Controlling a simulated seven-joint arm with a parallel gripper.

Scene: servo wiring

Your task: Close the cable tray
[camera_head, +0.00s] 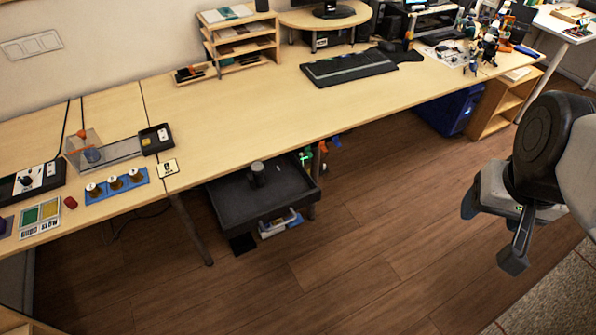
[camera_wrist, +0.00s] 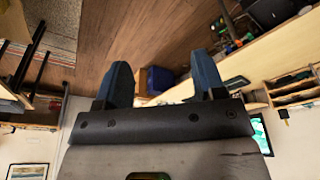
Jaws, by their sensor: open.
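The cable tray (camera_head: 235,212) is a dark, shallow, open-topped tray under the wooden desk in the head view. It sticks out past the desk's front edge, and a dark cylindrical object (camera_head: 258,174) stands in it. A dark shape at the top right of the wrist view may be the tray, but I cannot tell surely. My gripper (camera_head: 492,234) is at the right of the head view, above the floor and well apart from the tray. In the wrist view my gripper (camera_wrist: 162,72) shows two separated blue-grey fingers with nothing between them.
The long desk (camera_head: 230,115) holds a keyboard (camera_head: 348,68), a shelf organiser (camera_head: 238,40) and wiring parts at left. A desk leg (camera_head: 190,228) stands left of the tray. A blue bin (camera_head: 449,112) is under the desk. The floor (camera_head: 390,230) between gripper and tray is clear.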

